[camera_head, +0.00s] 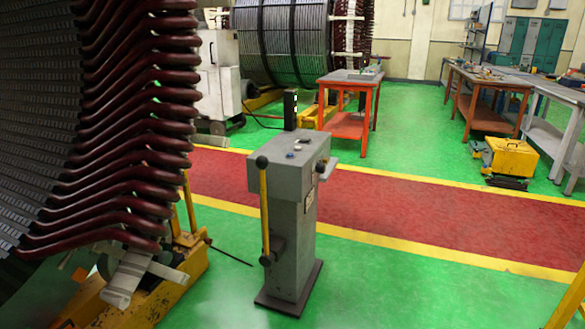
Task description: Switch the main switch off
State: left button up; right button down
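A grey control pedestal (292,235) stands on the green floor near the middle of the view. A yellow lever (264,208) with a black knob (262,162) runs along its left side. The lever stands upright, with the knob at the top and its pivot low on the pedestal's side. Small buttons (298,147) sit on the pedestal's top, and a small handle-like part sticks out at its right side. No part is labelled clearly enough to tell as the main switch. Neither of my grippers is in view.
A large stator with dark red coil ends (130,130) fills the left, close to the pedestal. Behind stand an orange table (350,76) and workbenches (490,80). A yellow box (510,157) sits at right. The floor (400,290) right of the pedestal is clear.

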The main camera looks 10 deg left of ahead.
aim_at(321, 167)
jog(key=z, duration=0.4)
jog(key=i, duration=1.3)
jog(key=u, duration=0.65)
jog(key=i, duration=1.1)
jog(key=u, duration=0.9)
